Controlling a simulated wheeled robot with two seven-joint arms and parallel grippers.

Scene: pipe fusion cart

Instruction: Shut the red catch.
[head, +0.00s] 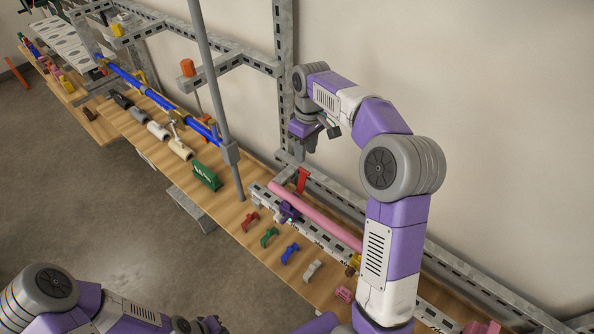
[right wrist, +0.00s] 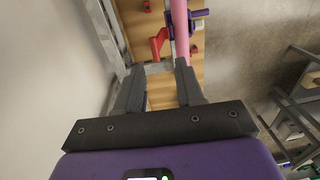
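The red catch (head: 303,178) stands raised beside the far end of the pink pipe (head: 315,215), next to the metal rail. In the right wrist view the red catch (right wrist: 158,44) is an angled piece left of the pink pipe (right wrist: 180,30), beyond my fingertips. A purple clamp (head: 290,211) sits at the pipe. My right gripper (head: 320,133) is above and behind the catch, apart from it. In the right wrist view its two fingers (right wrist: 160,68) are spread with nothing between them. My left arm shows at the lower left, but its fingers cannot be made out.
Several small coloured clips, including a green one (head: 269,237), lie along the bench front. A grey upright post (head: 225,110) and a green block (head: 207,177) stand left of the catch. A slotted metal frame (head: 286,60) rises behind, near the wall.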

